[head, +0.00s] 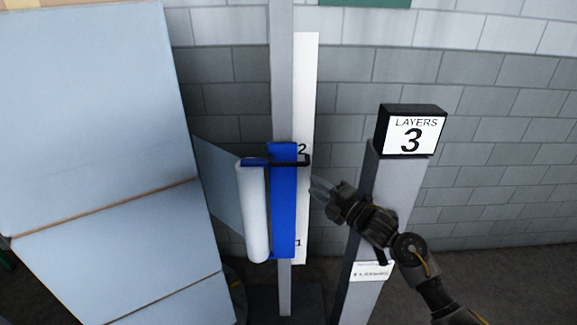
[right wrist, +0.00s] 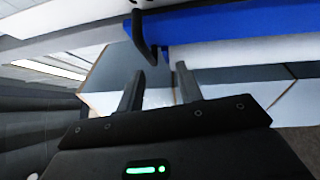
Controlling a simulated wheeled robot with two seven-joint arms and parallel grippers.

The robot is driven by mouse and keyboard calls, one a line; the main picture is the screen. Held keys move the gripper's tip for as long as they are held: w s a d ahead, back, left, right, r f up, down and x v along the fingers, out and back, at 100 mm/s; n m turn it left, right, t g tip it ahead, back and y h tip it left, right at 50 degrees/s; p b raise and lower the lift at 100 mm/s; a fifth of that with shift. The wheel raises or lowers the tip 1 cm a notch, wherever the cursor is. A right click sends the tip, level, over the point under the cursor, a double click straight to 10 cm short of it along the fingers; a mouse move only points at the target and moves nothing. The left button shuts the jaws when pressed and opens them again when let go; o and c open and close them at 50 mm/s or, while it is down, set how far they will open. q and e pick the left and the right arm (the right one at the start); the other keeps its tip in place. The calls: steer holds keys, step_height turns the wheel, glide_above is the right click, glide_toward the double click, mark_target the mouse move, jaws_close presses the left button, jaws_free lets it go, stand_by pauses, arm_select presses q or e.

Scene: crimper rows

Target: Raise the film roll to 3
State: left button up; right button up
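The white film roll (head: 254,212) stands upright on a blue carriage (head: 284,215) on a grey mast (head: 283,60). A black bar (head: 290,161) at the carriage top reaches over the white scale (head: 306,90), just below the 2. My right gripper (head: 318,190) is right of the carriage, a little below the bar. In the right wrist view, my right gripper (right wrist: 160,85) has its fingers apart with nothing between them. A black hooked handle (right wrist: 147,35) and the blue carriage (right wrist: 220,28) are beyond the fingertips. My left gripper is out of view.
Large pale blue boxes (head: 90,110) stand on the left, with a film sheet (head: 220,185) stretching to the roll. A brick wall (head: 480,150) is behind.

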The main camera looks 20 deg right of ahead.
mark_target(289, 164)
steer(key=shift+n, duration=0.5)
steer(key=w+a+r+p, duration=0.1)
steer(key=w, duration=0.1)
steer(key=w+a+r+p, duration=0.1)
steer(key=w+a, duration=0.1)
steer(key=w, duration=0.1)
steer(key=w+a+r+p, duration=0.1)
steer(key=w+a, duration=0.1)
steer(key=w, duration=0.1)
steer(key=shift+a+r, duration=0.2)
steer(key=shift+r, duration=0.05)
steer(key=shift+w+a, duration=0.25)
steer(key=shift+w, duration=0.2)
steer(key=shift+f, duration=0.1)
jaws_close()
